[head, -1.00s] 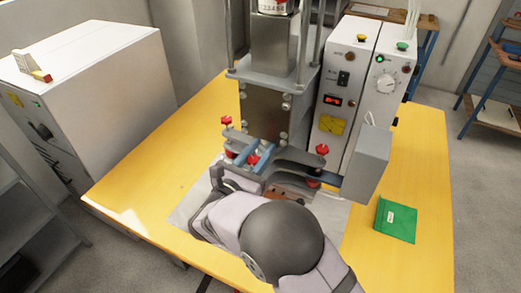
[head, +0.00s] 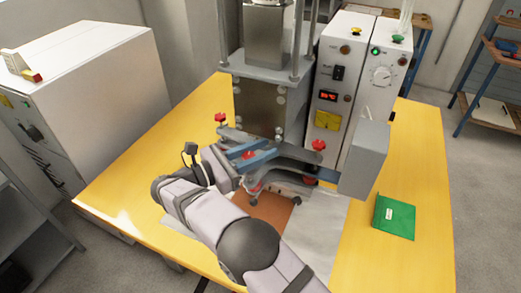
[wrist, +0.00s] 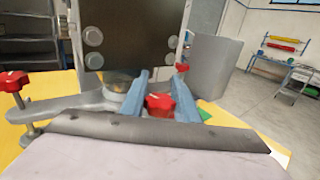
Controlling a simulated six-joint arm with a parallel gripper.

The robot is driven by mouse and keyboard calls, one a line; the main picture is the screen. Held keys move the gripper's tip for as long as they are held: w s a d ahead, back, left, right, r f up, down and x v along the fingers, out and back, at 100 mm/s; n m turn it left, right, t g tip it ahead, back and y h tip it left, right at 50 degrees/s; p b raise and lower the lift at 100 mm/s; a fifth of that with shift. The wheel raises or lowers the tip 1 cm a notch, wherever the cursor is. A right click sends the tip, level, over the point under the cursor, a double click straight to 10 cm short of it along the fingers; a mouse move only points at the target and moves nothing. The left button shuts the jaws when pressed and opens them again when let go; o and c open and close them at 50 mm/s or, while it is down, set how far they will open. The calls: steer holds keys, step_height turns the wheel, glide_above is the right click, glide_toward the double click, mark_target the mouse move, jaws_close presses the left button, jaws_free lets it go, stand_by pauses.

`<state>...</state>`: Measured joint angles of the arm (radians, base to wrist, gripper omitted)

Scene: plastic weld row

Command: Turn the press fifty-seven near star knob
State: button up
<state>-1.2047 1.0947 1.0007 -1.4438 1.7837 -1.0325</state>
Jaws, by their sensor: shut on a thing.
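The press (head: 275,65) stands at the back of the yellow table, with several red star knobs on its grey clamp arms. The near star knob (head: 247,155) is red and partly hidden by the blue fingers of my gripper (head: 260,153). In the wrist view the red knob (wrist: 160,103) sits between my two blue fingers (wrist: 158,80), which are shut on it from both sides. A left star knob (head: 220,117) and a right star knob (head: 318,145) stand clear of my fingers.
A white control box (head: 340,90) with a grey side box (head: 365,158) stands to the right of the press. A white cabinet (head: 95,90) stands at the left.

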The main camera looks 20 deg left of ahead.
steer(key=shift+s+d+m+g+h, duration=0.1)
steer(key=shift+d+m+g+h, duration=0.05)
steer(key=shift+m+g+h, duration=0.5)
steer(key=o, duration=1)
steer(key=shift+r+n+t+y, duration=0.1)
steer(key=shift+n+t+y, duration=0.55)
